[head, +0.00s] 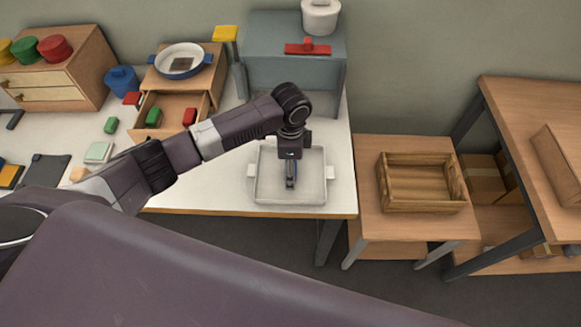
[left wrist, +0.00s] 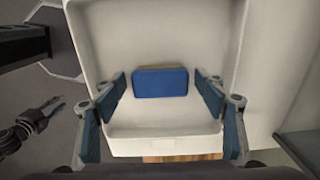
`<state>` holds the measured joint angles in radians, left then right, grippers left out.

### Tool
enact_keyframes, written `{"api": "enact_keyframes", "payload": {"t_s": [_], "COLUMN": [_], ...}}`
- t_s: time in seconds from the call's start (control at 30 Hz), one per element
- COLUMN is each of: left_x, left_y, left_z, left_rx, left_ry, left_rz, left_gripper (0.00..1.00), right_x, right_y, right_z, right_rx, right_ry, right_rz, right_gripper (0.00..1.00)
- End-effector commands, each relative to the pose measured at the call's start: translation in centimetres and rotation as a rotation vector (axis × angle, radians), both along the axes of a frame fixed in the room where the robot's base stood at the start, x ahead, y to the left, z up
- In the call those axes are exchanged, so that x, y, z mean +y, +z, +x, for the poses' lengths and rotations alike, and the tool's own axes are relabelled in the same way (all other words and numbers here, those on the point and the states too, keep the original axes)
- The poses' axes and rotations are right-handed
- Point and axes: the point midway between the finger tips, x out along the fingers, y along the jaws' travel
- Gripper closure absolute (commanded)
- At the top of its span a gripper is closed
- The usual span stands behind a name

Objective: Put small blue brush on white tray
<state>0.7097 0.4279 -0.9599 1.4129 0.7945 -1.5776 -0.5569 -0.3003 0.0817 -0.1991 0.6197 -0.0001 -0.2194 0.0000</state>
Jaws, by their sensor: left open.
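The white tray (head: 262,197) sits near the front edge of the white table. It fills much of the left wrist view (left wrist: 95,30). The small blue brush (left wrist: 160,83) is a blue block with a thin tan strip along its far side, seen against the tray's floor. My left gripper (head: 291,185) points down over the middle of the tray. Its blue-padded fingers (left wrist: 163,110) are spread on either side of the brush, with visible gaps. In the head view the gripper hides the brush. A dark jointed shape at the left of the wrist view looks like my right gripper (left wrist: 50,108), too small to read.
A small open drawer unit (head: 170,106) with green and red blocks stands behind my left arm, a blue-rimmed pan (head: 180,57) on top. A grey stand (head: 290,75) is behind the tray. A wooden crate (head: 420,207) sits on a lower table to the right.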

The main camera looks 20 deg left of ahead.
Motion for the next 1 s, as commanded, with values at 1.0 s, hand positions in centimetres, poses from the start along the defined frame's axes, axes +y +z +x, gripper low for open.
{"api": "enact_keyframes", "payload": {"t_s": [1.0], "left_x": [0.0], "left_y": [12.3], "left_z": [0.0], "left_rx": [0.001], "left_ry": [0.001], "left_rz": [-0.001], "left_gripper": [0.34], "right_x": [0.4], "right_y": [-1.3], "right_z": [0.0], "right_rx": [0.0], "right_ry": [0.0], "right_rz": [0.004], "right_gripper": [0.75]}}
